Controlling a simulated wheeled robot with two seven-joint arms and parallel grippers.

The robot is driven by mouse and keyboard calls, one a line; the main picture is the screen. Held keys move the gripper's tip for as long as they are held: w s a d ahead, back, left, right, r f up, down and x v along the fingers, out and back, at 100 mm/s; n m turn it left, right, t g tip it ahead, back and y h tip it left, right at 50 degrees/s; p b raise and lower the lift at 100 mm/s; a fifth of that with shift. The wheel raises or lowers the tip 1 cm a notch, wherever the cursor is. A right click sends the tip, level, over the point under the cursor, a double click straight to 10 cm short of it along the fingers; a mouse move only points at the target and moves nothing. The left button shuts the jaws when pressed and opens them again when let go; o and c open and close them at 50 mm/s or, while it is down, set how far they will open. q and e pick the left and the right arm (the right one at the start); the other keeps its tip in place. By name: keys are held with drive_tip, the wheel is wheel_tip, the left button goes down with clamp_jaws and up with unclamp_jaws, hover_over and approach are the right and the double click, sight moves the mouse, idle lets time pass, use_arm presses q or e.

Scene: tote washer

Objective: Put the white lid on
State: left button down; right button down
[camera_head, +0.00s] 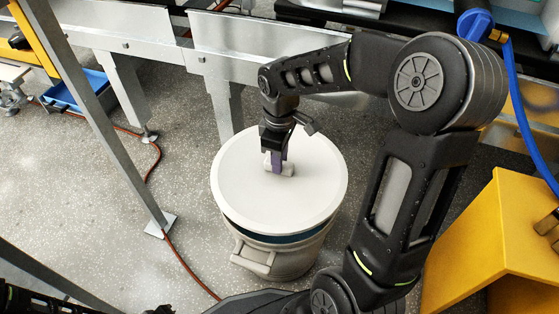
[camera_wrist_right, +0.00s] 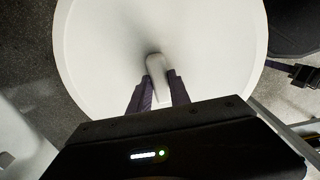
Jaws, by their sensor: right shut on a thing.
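The round white lid (camera_head: 245,180) is over the mouth of a light grey bin (camera_head: 290,262) with a side handle. A dark bluish strip shows between the lid's near edge and the bin's rim, so the near side looks apart from it. Whether the far side touches is hidden. My right gripper (camera_head: 277,163) is shut on the lid's raised handle at its middle. In the right wrist view the two dark fingers (camera_wrist_right: 160,90) are on either side of the pale handle, and the lid (camera_wrist_right: 205,40) fills most of the picture. My left gripper's fingers do not show.
A metal rail on legs (camera_head: 240,62) runs behind the bin. A slanted metal post (camera_head: 100,110) stands left, with a red-orange cable (camera_head: 178,258) on the floor. A yellow stand (camera_head: 480,240) is at the right. A blue tray (camera_head: 75,92) is at the far left.

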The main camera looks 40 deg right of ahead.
wheel_tip(320, 180, down, 6)
drive_tip(key=b, duration=0.3)
drive_tip(key=shift+f, duration=0.2)
idle(0.4)
idle(1.5)
drive_tip(key=shift+f+p, duration=0.15)
drive_tip(key=shift+p, duration=0.35)
idle(1.0)
idle(0.3)
drive_tip(key=c, duration=1.1)
unclamp_jaws()
drive_tip(key=shift+o, duration=0.3)
drive_tip(key=o, duration=0.4)
